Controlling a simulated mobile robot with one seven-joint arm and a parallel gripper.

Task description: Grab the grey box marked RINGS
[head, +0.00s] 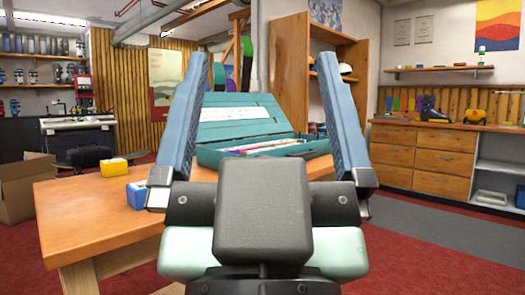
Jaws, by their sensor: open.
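I see no grey box marked RINGS in the head view; my gripper and arm hide part of the table. My gripper (264,60) is open and empty, its two blue fingers wide apart and pointing up in the picture. Between the fingers, behind them, an open teal case (262,132) with pens or pencils in it sits on the wooden table (90,215).
A yellow box (114,169) and a blue and white box (136,194) stand on the table's left part. A cardboard box (28,188) is on the floor at far left. A wooden drawer cabinet (440,155) stands at right, with open floor before it.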

